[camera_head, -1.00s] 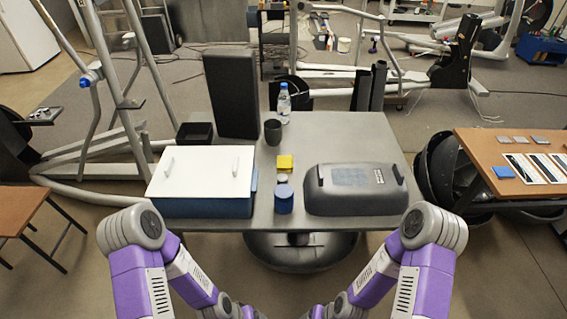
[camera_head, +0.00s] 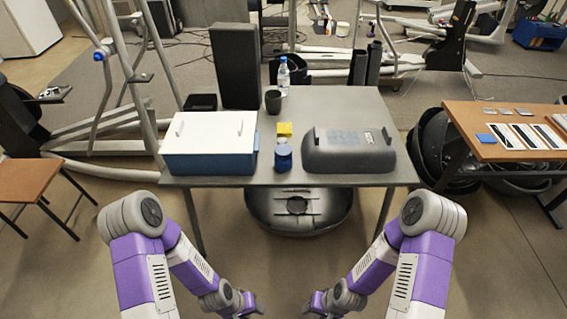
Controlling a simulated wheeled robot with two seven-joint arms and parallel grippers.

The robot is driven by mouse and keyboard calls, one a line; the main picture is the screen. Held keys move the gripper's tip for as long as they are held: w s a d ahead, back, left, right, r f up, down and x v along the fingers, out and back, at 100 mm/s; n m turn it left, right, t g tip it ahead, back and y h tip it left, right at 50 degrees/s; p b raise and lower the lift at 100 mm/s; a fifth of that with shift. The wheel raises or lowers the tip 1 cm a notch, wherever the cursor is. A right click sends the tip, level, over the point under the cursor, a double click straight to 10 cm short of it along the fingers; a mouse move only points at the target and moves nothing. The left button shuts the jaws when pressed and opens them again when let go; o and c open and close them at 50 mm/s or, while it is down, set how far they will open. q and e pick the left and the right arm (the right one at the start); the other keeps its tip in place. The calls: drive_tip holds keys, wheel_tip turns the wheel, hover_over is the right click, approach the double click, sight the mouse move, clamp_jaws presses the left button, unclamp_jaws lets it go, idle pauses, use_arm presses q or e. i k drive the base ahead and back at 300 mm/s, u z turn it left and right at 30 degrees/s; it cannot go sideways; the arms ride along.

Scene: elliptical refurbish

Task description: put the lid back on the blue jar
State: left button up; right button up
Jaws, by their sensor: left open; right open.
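A small blue jar (camera_head: 283,160) stands upright near the front edge of the grey table, between a white-topped box and a dark grey case. Its top is too small to make out clearly. A small pale round piece (camera_head: 281,140) lies just behind it, in front of a yellow block (camera_head: 284,129); I cannot tell whether it is the lid. My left gripper (camera_head: 257,306) and my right gripper (camera_head: 310,306) are low at the bottom edge, in front of the table and away from the jar. Both are open and only partly visible, with nothing seen in them.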

sight(280, 165)
drive_tip(key=z, duration=1.6)
drive_tip(key=i, duration=0.9)
drive_tip(key=u, duration=2.2)
